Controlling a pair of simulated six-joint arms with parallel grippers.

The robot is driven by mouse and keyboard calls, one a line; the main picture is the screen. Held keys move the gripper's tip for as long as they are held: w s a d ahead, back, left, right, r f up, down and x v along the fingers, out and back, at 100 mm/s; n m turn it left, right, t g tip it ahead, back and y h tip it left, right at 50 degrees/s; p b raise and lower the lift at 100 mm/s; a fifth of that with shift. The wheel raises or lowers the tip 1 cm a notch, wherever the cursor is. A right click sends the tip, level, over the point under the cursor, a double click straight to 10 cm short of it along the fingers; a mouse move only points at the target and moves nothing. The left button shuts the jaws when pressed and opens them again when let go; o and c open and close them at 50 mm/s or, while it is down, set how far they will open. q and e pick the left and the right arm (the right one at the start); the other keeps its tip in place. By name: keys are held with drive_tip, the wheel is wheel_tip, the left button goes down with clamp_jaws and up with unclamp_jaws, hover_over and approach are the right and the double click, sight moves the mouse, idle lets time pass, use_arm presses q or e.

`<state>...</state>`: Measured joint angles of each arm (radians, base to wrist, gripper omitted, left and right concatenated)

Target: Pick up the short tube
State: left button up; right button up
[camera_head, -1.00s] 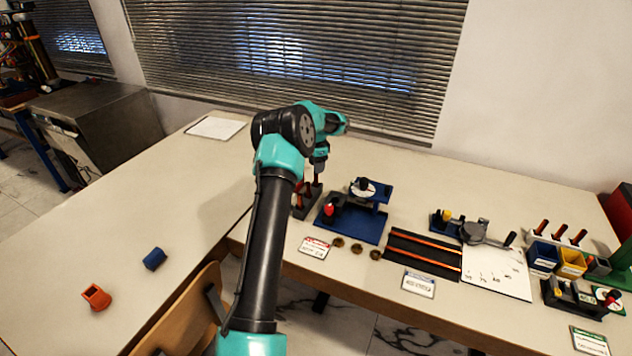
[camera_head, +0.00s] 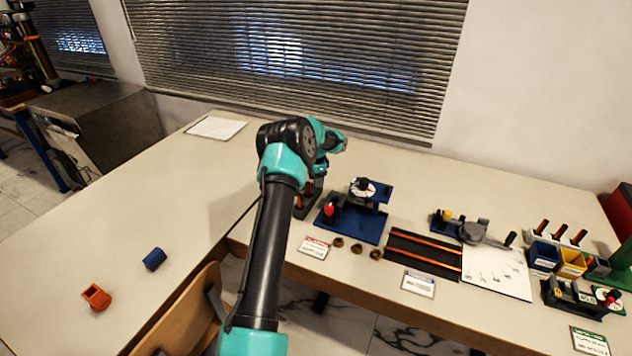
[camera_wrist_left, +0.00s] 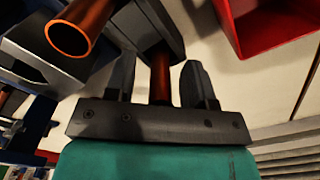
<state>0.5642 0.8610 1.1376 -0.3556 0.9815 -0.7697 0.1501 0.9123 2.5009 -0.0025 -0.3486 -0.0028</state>
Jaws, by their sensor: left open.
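In the left wrist view, a copper-coloured tube (camera_wrist_left: 160,78) stands in a dark holder (camera_wrist_left: 150,30), between the two fingers of my left gripper (camera_wrist_left: 160,80). The fingers are apart, with a visible gap on each side of the tube. A second copper tube (camera_wrist_left: 72,36), its open end showing, is at the upper left outside the fingers. I cannot tell from the view which tube is the short one. In the head view, my left gripper (camera_head: 318,178) is over the dark tube rack (camera_head: 302,208) and hides much of it. My right gripper does not show.
A blue stand with a dial (camera_head: 350,226) is just right of the rack. Three brass rings (camera_head: 356,248) and a red-lettered card (camera_head: 313,248) lie in front. A red box (camera_wrist_left: 268,22) is close by in the wrist view. Blue (camera_head: 154,258) and orange (camera_head: 97,297) blocks lie left.

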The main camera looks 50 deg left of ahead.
use_arm(q)
drive_tip(key=shift+f, duration=0.15)
drive_tip(key=shift+c, duration=0.4)
clamp_jaws()
